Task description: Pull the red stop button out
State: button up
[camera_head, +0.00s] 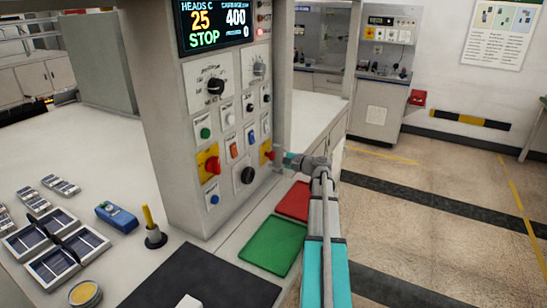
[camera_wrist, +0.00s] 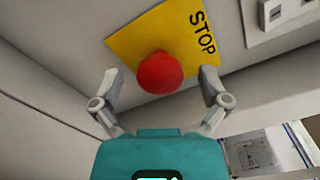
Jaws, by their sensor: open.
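The red stop button (camera_wrist: 160,73) is a round mushroom head on a yellow plate (camera_wrist: 190,35) marked STOP. In the head view the red stop button (camera_head: 270,155) sits low on the right part of the grey control panel's face. My gripper (camera_head: 283,158) is right in front of it, coming from the right. In the wrist view my gripper (camera_wrist: 160,82) is open, with one finger on each side of the button and clear gaps between. The fingers do not appear to touch the button. How far the button stands out is hard to tell.
A red rotary switch (camera_head: 212,164) on yellow, a black knob (camera_head: 247,175) and several small buttons share the panel. Below lie a green mat (camera_head: 272,246) and a red mat (camera_head: 294,201). A blue device (camera_head: 117,216) and trays stand left. Floor at right is clear.

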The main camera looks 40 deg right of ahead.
jog(key=v, duration=1.2)
dwell(0.7)
